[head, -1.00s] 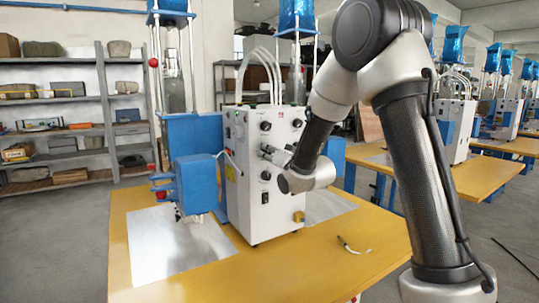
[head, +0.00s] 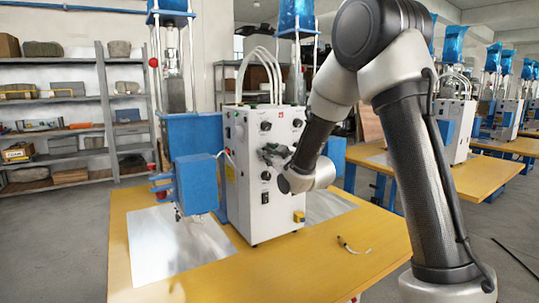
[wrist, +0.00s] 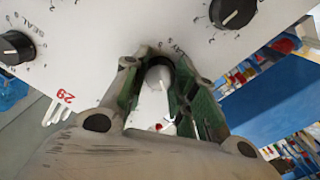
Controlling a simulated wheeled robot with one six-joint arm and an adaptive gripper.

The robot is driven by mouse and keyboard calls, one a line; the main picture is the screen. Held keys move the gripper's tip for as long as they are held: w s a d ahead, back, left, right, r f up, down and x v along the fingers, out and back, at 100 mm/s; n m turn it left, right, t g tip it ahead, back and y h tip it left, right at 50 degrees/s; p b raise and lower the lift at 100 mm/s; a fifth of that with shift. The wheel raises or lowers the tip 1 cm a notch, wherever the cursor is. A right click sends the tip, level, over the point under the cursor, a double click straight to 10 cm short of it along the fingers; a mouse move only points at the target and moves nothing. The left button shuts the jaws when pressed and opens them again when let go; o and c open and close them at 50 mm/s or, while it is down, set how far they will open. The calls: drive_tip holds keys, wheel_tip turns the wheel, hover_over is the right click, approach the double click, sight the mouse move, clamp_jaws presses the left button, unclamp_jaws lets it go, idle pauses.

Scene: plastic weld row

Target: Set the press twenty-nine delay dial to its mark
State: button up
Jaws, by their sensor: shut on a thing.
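The press (head: 240,185) is a white control box on the yellow table, with black dials on its front panel. In the wrist view a red "29" (wrist: 65,97) is printed on the panel. My gripper (wrist: 160,85) has its fingers on both sides of the delay dial (wrist: 158,68), a dark knob with a pale pointer face, and is shut on it. The lettering above this dial is partly hidden, and its mark cannot be made out. In the head view my gripper (head: 275,152) is against the panel and hides the dial.
A dial labelled SEAL (wrist: 15,47) is at the left in the wrist view, and another black dial (wrist: 232,12) is at the upper right. A blue press head (head: 197,185) stands left of the box.

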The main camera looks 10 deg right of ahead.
drive_tip(key=shift+n, duration=7.2)
drive_tip(key=shift+f, duration=0.1)
drive_tip(key=o, duration=1)
drive_tip(key=shift+o, duration=0.2)
drive_tip(key=shift+s, duration=0.1)
